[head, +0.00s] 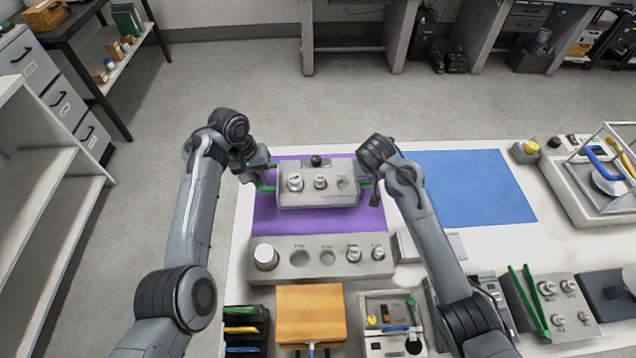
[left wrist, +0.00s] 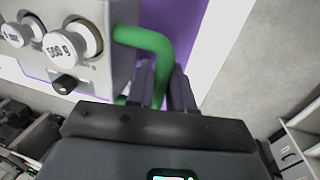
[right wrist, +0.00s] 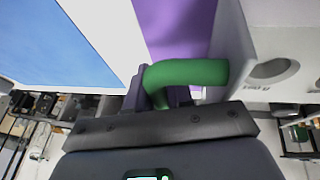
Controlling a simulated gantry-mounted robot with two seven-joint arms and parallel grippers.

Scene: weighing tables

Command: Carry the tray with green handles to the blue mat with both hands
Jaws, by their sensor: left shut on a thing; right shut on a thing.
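The grey tray with green handles (head: 330,198) is over the purple mat (head: 300,225) at the back of the table. It carries two metal weights, a black knob and an empty round hole. My left gripper (head: 266,181) is shut on the tray's left green handle, which shows large in the left wrist view (left wrist: 150,45). My right gripper (head: 366,186) is shut on the right green handle, seen in the right wrist view (right wrist: 185,73). I cannot tell whether the tray touches the mat. The blue mat (head: 475,190) lies bare to the right.
A grey weight block (head: 320,272) stands in front of the purple mat. A balance with a glass frame (head: 600,175) stands right of the blue mat. A wooden block (head: 311,315), small trays and green tongs (head: 530,300) lie nearer me. White table separates the mats.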

